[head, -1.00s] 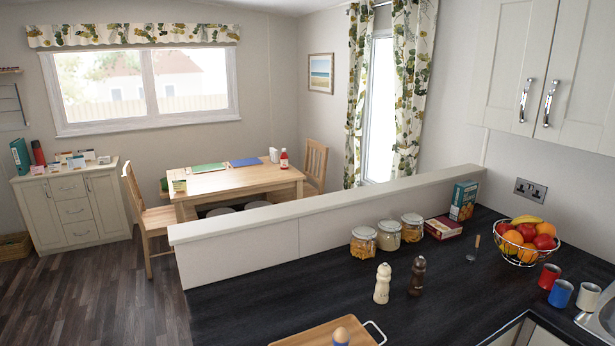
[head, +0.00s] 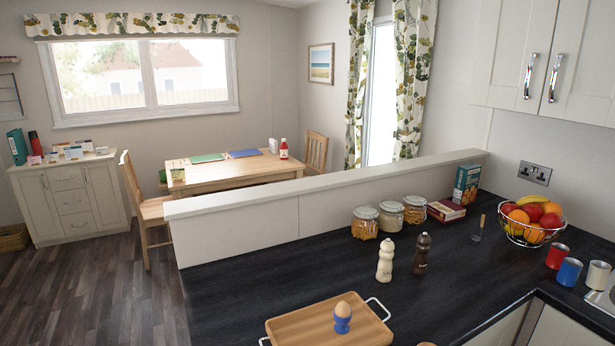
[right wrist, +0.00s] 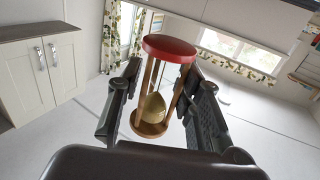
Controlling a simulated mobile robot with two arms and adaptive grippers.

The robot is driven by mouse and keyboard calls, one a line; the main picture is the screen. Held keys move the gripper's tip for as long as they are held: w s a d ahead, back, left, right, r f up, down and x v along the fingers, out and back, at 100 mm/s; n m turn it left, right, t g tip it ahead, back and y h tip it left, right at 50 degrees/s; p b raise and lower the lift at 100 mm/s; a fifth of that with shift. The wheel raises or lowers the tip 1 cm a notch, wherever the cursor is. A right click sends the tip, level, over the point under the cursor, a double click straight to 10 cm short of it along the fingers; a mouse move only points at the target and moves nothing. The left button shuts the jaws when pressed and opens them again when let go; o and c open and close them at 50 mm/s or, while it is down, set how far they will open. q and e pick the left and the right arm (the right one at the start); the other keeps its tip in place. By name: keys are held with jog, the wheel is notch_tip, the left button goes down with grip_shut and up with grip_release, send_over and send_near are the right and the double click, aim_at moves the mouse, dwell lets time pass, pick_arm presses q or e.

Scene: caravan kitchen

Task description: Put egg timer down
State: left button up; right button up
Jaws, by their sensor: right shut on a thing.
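The egg timer (right wrist: 168,48) shows in the right wrist view, with a red round end, wooden posts and a pale yellowish bulb between them. My right gripper (right wrist: 160,108) is shut on it, with one dark finger on each side. The timer is tilted in that picture and held clear of any surface I can see. In the head view neither gripper can be made out. A small brownish thing (head: 427,344) just shows at the bottom edge there; I cannot tell what it is. My left gripper is out of sight.
On the dark worktop (head: 250,280) a wooden tray (head: 300,325) holds an egg in a blue cup (head: 342,318). A cream mill (head: 385,260) and brown mill (head: 422,253) stand behind it. Jars, boxes, a fruit basket (head: 530,220) and mugs (head: 569,271) are farther off. Worktop right of the tray is clear.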

jog(key=shift+s+f+b, duration=0.1)
jog(key=shift+f+b, duration=0.2)
jog(key=shift+f, duration=0.5)
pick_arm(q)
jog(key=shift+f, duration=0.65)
pick_arm(e)
jog(key=s+f, duration=0.2)
jog(key=s, duration=0.5)
jog(key=shift+s+f, duration=0.35)
jog(key=shift+s, duration=0.05)
jog(key=w+a+r+n+g+y, duration=0.2)
jog(key=w+a+n+g+y, duration=0.2)
jog(key=a+y, duration=0.4)
jog(key=w+a+r+n+g+y, duration=0.3)
jog(key=w+a+n+g+y, duration=0.1)
jog(key=a+n+y, duration=0.4)
jog(key=shift+a+n+g, duration=0.3)
jog(key=shift+a+g, duration=0.15)
jog(key=shift+g, duration=0.45)
